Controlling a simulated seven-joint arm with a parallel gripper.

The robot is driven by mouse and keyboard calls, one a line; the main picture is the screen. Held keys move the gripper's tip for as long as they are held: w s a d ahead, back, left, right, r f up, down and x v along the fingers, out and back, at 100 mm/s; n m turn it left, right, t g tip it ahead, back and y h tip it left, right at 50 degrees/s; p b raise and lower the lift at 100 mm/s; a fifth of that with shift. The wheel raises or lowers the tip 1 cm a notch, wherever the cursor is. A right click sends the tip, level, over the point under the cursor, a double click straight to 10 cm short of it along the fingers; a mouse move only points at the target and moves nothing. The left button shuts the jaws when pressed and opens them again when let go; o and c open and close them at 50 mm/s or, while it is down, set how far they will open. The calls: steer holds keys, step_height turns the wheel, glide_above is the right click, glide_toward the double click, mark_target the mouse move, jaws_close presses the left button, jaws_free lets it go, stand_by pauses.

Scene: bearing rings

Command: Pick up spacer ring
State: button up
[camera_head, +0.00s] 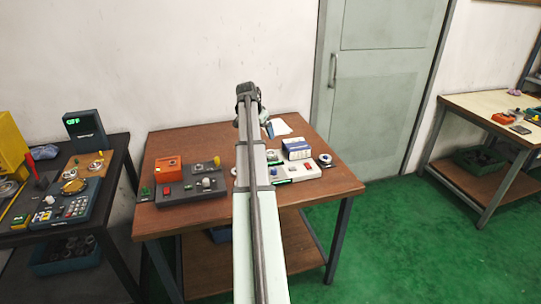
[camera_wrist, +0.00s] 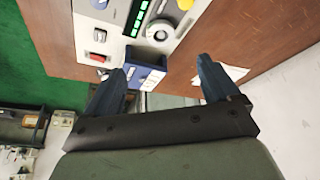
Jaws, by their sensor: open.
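No ring is labelled, so I cannot tell which one is the spacer ring. A small dark round piece with a pale centre (camera_head: 325,159) lies at the table's right side, right of the blue and white box (camera_head: 297,148). A small dark piece beside the box in the wrist view (camera_wrist: 103,74) may be the same one. My gripper (camera_wrist: 161,66) is open, its two blue fingers apart with nothing held. In the head view my gripper (camera_head: 267,128) is above the table's far part, partly hidden by my arm.
The brown table (camera_head: 180,139) also carries a grey control box (camera_head: 192,189), an orange box (camera_head: 168,168) and a light grey device (camera_head: 300,172). A white paper (camera_head: 281,127) lies at the back. A dark cluttered bench stands left. The table's back left is clear.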

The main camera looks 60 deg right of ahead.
mark_target(270, 153)
steer(key=x, duration=1.3)
steer(key=shift+w+f, duration=0.1)
steer(key=shift+f, duration=0.15)
steer(key=c, duration=1.3)
